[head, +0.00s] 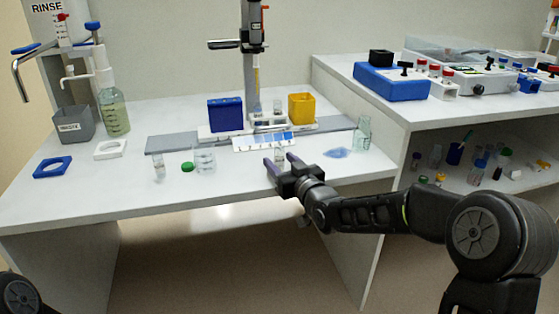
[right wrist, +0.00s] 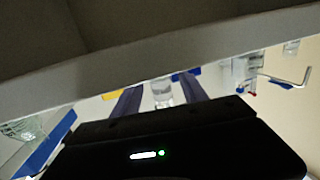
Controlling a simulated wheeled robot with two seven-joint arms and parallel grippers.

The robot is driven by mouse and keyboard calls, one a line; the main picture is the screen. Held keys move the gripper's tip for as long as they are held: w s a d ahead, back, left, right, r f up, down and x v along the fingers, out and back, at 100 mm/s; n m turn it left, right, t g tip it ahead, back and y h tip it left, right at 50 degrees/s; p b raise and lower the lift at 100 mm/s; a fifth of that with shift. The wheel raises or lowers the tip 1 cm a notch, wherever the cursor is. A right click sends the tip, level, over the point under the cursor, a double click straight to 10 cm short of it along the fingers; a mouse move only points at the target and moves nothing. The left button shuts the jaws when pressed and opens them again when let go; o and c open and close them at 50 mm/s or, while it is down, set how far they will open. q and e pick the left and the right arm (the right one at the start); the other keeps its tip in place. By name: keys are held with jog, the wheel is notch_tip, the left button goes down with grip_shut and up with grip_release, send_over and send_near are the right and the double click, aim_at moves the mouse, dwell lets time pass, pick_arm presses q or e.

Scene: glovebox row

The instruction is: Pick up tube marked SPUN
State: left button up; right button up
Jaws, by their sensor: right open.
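A small clear tube (head: 279,155) stands near the table's front edge. My right gripper (head: 280,160) is open, its two dark fingers on either side of this tube. In the right wrist view a clear vessel (right wrist: 162,93) shows between the fingers (right wrist: 162,100). I cannot tell whether the fingers touch it, and no SPUN marking can be read. Another small clear tube (head: 159,166) stands at the left front of the table. My left gripper is not in view.
A clear beaker (head: 205,160) and green cap (head: 187,167) stand left of the gripper. A blue patch (head: 337,153) and glass jar (head: 363,132) are to the right. The left front of the white table (head: 100,198) is clear.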

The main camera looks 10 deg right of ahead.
jog(key=x, duration=0.4)
dwell(0.5)
grip_shut()
dwell(0.4)
